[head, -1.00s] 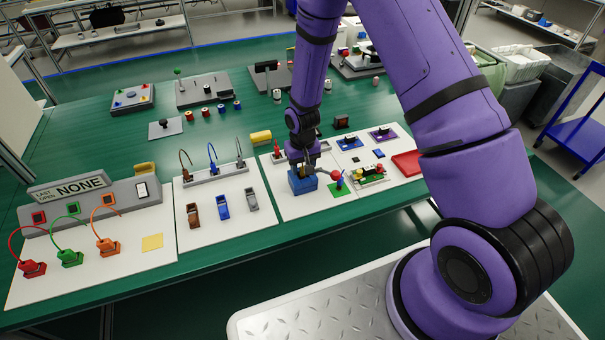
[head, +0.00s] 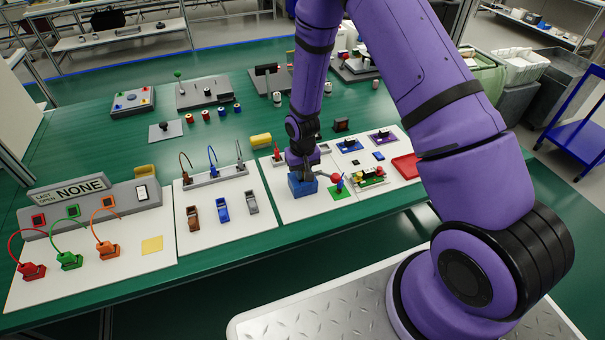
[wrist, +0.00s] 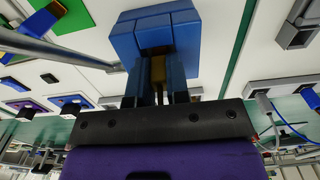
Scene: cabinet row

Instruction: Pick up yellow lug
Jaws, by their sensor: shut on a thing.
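The blue block (head: 302,186) stands on the white board at the right half of the bench, and it also shows in the wrist view (wrist: 155,22) with an opening in its near side. My gripper (wrist: 158,80) reaches into this opening. In the head view my gripper (head: 302,170) is low, right at the top of the blue block. The yellow lug (wrist: 158,70) shows as a small yellow patch between my dark fingers, and they are shut on it. Most of the lug is hidden by the fingers and the block.
A grey rod with a red ball (head: 336,177) stands close right of the blue block. A yellow cylinder (head: 261,140) lies behind. Bare white board lies in front of the block.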

